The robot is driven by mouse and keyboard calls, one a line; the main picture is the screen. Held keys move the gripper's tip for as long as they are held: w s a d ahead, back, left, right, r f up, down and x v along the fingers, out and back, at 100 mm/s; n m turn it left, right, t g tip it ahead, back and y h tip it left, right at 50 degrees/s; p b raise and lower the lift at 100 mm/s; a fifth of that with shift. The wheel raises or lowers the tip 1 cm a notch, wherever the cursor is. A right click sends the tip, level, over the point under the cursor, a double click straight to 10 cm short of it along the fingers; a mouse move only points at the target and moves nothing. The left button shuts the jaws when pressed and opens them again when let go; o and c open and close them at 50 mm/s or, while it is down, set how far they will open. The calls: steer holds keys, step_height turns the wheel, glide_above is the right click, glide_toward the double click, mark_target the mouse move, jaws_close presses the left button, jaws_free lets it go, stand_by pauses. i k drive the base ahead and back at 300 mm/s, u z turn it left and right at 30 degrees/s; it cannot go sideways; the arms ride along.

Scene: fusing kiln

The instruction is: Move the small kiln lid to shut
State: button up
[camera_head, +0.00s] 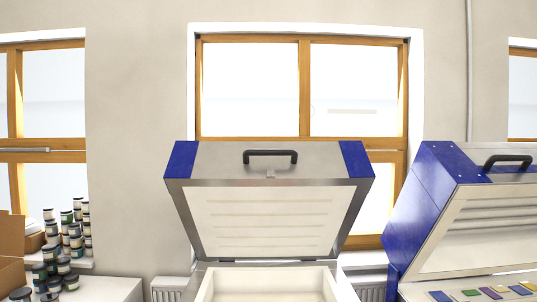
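The small kiln's lid (213,167) stands raised in the middle of the view, tilted back, its pale ribbed inner face toward me. It has blue end panels and a steel front. A black bar handle (270,154) is fixed on the steel front. Below the lid is the open kiln body (207,285) with a pale, empty-looking chamber; its lower part is cut off by the frame. My gripper is not in view.
A second, blue-sided kiln (420,205) stands at right, its lid also raised, with coloured glass pieces (489,293) inside. Stacked jars (66,243) and a cardboard box (10,272) are at left. A window (250,80) is behind.

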mark_target(234, 200)
steer(key=i, duration=1)
steer(key=z, duration=0.05)
